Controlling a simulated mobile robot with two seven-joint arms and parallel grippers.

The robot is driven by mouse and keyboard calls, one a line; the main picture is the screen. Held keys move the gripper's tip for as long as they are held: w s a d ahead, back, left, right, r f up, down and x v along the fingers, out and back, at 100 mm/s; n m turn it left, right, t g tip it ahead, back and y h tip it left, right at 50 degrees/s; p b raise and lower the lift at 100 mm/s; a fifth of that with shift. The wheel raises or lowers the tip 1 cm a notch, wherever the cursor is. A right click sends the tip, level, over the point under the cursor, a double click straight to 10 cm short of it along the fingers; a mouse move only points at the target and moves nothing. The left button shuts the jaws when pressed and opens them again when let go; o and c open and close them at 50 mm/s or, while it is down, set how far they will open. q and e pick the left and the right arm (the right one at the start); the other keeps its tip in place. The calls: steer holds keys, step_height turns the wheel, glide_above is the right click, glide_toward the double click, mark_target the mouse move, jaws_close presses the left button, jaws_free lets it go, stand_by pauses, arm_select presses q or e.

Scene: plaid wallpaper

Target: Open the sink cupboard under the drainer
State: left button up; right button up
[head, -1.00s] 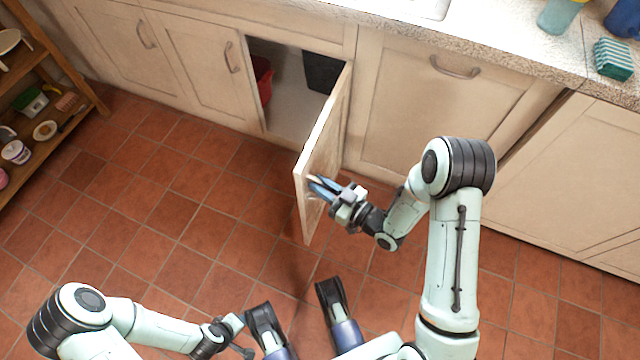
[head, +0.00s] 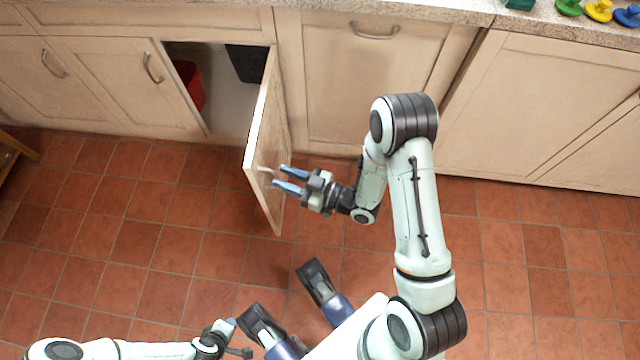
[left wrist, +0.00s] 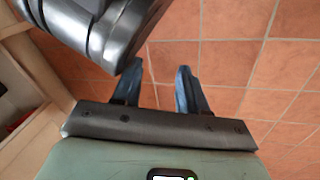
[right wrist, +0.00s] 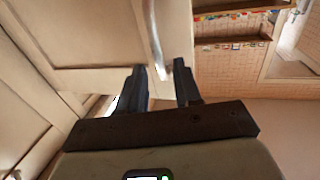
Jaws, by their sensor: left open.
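The cupboard door (head: 265,140) stands swung out from the counter front, roughly square to it. Its handle (head: 265,169) shows at the outer edge, and in the right wrist view (right wrist: 154,35). The opening (head: 225,108) shows a red container (head: 189,84) and a dark container (head: 246,62) inside. My right gripper (head: 282,179) is open beside the door's outer edge, fingers toward the handle. In the right wrist view the handle lies ahead, between the finger lines, with no grip on it visible. My left gripper (left wrist: 158,92) is open and empty, low over the floor.
Closed doors (head: 108,85) lie left of the opening, and a closed panel with a handle (head: 374,31) lies right. Colored items (head: 598,10) stand on the worktop (head: 470,14). A wooden shelf (head: 10,150) is at the left edge. The tiled floor (head: 150,230) is clear.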

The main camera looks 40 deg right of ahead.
arm_select(q)
steer(key=w+r, duration=0.1)
steer(key=w+r+t+p, duration=0.1)
steer(key=shift+w+d+r, duration=0.2)
steer(key=shift+w+r, duration=0.05)
steer(key=shift+w, duration=0.05)
arm_select(e)
steer(key=v, duration=1)
steer(key=shift+s, duration=0.1)
